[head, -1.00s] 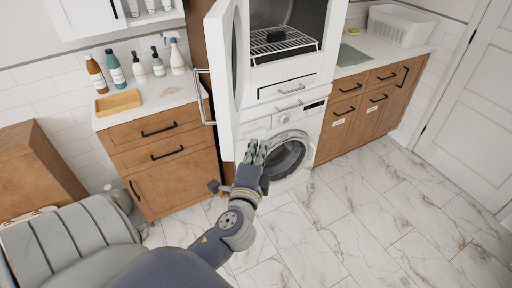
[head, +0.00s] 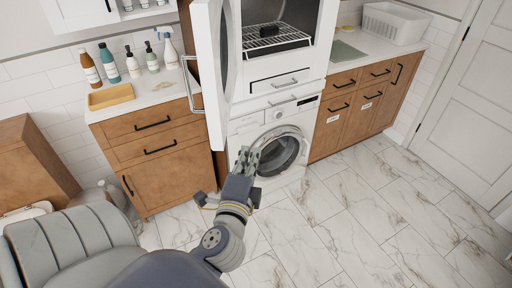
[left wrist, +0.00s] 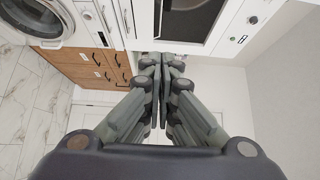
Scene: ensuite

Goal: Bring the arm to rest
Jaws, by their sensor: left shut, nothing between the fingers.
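My left gripper (head: 246,160) is in the middle of the head view, in front of the white washing machine (head: 272,150). Its fingers are together with nothing between them; they also show shut in the left wrist view (left wrist: 161,62). My left arm reaches in from the bottom of the head view. My right gripper is in neither view.
Above the washer, the upper machine's white door (head: 208,75) stands open, close to my gripper; a wire rack (head: 270,36) is inside. A wooden cabinet (head: 160,165) with bottles and a tan tray (head: 111,96) stands left. The marble floor (head: 350,215) at right is clear.

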